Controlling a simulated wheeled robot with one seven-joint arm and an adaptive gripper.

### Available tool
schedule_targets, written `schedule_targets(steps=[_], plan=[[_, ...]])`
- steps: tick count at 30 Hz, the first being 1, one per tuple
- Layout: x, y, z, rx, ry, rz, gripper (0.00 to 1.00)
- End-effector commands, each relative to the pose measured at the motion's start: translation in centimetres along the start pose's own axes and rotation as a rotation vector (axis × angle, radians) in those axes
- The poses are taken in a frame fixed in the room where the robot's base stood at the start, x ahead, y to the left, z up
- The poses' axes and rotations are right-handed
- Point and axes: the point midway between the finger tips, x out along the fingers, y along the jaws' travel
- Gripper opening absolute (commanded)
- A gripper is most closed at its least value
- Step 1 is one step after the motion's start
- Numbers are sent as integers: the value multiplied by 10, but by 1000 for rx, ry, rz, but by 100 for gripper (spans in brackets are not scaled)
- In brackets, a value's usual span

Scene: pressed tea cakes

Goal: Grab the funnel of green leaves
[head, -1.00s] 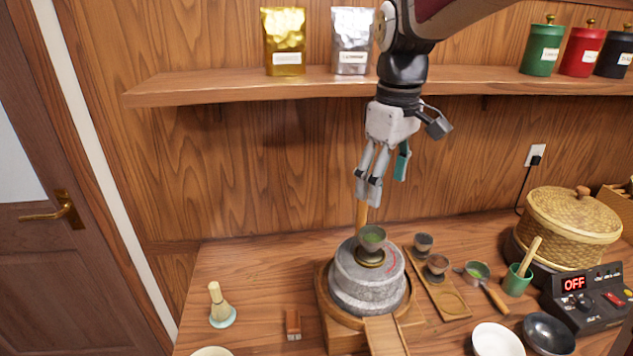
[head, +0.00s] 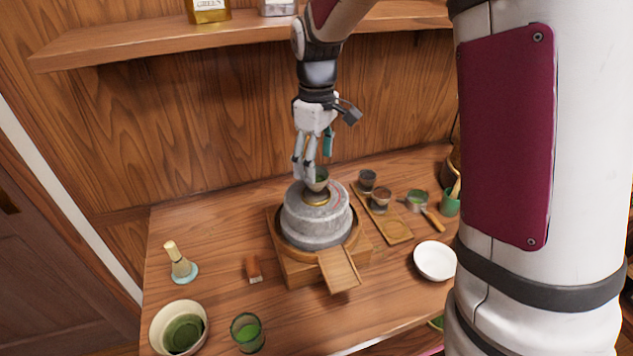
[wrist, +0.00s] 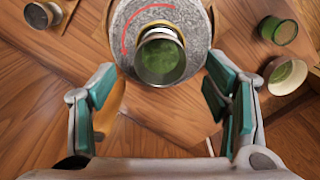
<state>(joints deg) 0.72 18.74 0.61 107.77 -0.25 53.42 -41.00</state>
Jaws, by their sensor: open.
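The funnel of green leaves (head: 319,179) is a small grey cup-shaped piece with green contents. It stands upright in a brass ring on top of the grey stone mill (head: 318,221). In the wrist view the funnel (wrist: 160,57) is seen from above, just ahead of the space between my fingers. My gripper (head: 304,174) is open, with its fingers beside the funnel's upper part and partly covering it in the head view. In the wrist view my gripper (wrist: 162,92) has teal pads spread wide on either side, with nothing between them. Contact with the funnel cannot be told.
A wooden tray (head: 397,231) with two dark cups stands right of the mill. A green sieve (head: 417,200) and white bowl (head: 435,261) are farther right. A whisk (head: 180,264), brown block (head: 253,269), cream bowl (head: 157,315) and green glass (head: 247,333) are left and front. A shelf is above.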

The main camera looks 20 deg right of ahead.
Motion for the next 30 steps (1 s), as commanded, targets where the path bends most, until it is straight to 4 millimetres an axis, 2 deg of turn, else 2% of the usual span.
schedule_targets(steps=[9,18,25,30], plan=[[41,-1,0,0,-2,-3,70],[46,-1,-1,0,-1,-1,70],[46,0,-1,0,0,-1,18],[46,0,-1,0,0,-1,17]])
